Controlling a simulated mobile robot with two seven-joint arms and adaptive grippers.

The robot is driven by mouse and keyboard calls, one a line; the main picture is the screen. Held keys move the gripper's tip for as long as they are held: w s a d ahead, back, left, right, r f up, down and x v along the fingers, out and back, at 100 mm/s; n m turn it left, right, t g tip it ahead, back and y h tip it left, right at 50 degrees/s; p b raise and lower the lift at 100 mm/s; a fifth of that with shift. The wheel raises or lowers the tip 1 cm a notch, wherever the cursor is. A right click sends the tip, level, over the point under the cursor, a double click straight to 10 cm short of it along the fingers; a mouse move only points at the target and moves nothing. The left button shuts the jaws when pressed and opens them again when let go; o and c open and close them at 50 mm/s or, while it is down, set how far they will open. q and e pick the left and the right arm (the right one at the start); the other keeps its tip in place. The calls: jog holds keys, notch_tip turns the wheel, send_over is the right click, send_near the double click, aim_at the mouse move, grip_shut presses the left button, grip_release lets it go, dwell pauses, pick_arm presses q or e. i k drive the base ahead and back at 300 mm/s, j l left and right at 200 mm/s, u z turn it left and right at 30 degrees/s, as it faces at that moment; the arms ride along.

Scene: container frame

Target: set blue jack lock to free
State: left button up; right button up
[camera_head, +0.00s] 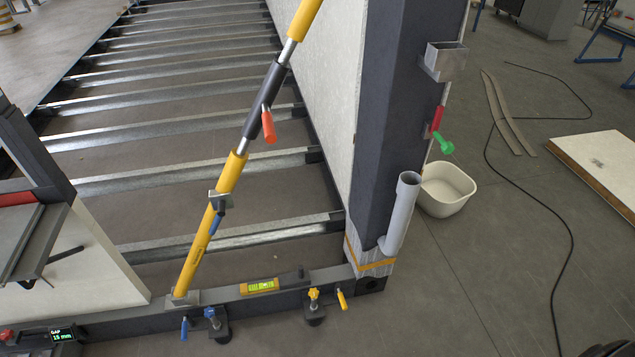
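A blue jack (212,318) stands at the bottom frame beam, a little left of the picture's middle, with a blue knob on top and a dark foot. A small blue lever (184,328) hangs nearly straight down from the beam to its left. I cannot read any lock marking on it. A yellow jack (314,298) stands further right on the same beam, with a tilted yellow lever (342,299) to its right. Neither of my grippers shows in the head view, and nothing touches the blue jack or its lever.
A yellow prop (205,235) with a red handle leans up from the beam. A gap display (62,335) reads 15 mm. A dark post (385,120) with a grey pipe (402,215) and a white bin (445,190) stand at right.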

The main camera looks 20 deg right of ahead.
aim_at(185, 315)
jog(key=z, duration=0.85)
jog(key=u, duration=1.65)
